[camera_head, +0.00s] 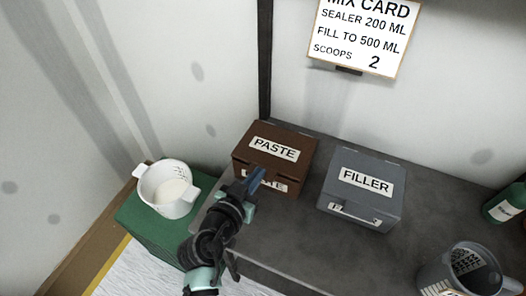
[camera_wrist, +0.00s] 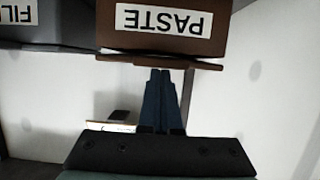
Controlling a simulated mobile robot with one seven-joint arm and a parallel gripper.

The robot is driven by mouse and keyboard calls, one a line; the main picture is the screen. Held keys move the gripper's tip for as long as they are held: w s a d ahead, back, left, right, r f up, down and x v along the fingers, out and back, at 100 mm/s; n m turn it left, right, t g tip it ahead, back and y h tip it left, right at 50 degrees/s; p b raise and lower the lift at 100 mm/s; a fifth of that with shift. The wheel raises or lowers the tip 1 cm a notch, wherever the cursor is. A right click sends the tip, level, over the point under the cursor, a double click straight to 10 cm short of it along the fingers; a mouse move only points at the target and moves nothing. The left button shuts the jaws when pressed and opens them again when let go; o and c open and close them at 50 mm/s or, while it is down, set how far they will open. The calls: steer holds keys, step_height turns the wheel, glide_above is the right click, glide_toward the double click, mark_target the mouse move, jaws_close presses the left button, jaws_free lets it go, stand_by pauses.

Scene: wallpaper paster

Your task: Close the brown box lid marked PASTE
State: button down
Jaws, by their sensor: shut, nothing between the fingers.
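The brown box marked PASTE (camera_head: 298,178) stands on the grey counter. Its lid (camera_head: 288,138) lies down over the top in the head view, with the label facing up; whether a small gap remains under it I cannot tell. A second label on the front is partly hidden by my gripper (camera_head: 257,177). The fingers are shut and empty, at the front of the box. In the wrist view the brown box (camera_wrist: 228,28) is upside down, and my gripper (camera_wrist: 160,72) has its fingertips close to its edge; contact is unclear.
A grey FILLER box (camera_head: 372,168) stands close on the right, its lid down. A white two-handled pot (camera_head: 150,203) stands on a green block (camera_head: 142,222) at left. A grey jug (camera_head: 440,272) and green bottle (camera_head: 500,208) are at right. Counter (camera_head: 285,240) in front is clear.

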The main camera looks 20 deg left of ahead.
steer(key=shift+s+f+b, duration=0.1)
steer(key=shift+f+b, duration=0.4)
steer(key=shift+f, duration=0.25)
